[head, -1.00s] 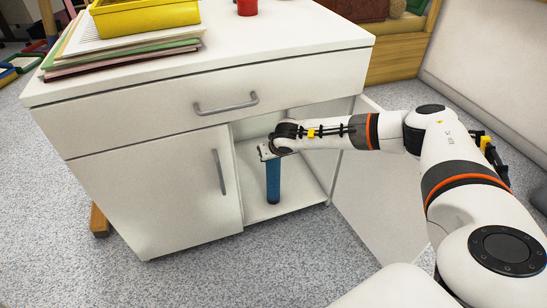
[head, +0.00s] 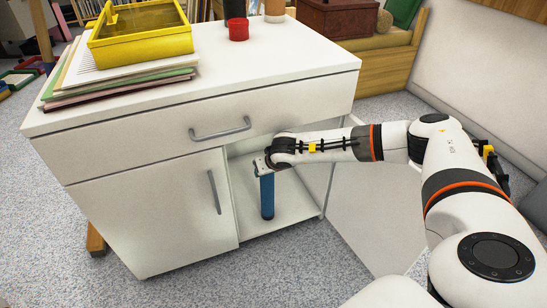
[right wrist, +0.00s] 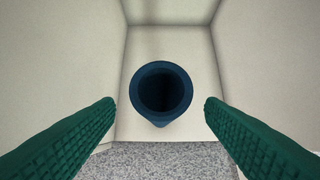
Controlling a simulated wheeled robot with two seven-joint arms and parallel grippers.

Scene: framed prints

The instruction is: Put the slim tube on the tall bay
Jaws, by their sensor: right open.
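The slim tube is blue, hollow and open at the top. It stands upright inside the open right compartment of the white cabinet in the head view (head: 267,198). In the right wrist view I look down into its round mouth (right wrist: 161,118). My right gripper (head: 262,166) is at the tube's top in the head view. Its two green fingers (right wrist: 160,103) are open, one on each side of the tube, with gaps between. The open compartment shows a pale bare floor (head: 292,205). I cannot tell whether this is the tall bay. My left gripper is not in view.
The cabinet top (head: 270,70) carries a yellow tray (head: 140,50) on stacked papers and a red cup (head: 238,29). A drawer (head: 130,140) lies above the compartment. A shut door (head: 150,210) is left of the opening, an open door (head: 375,225) right of it.

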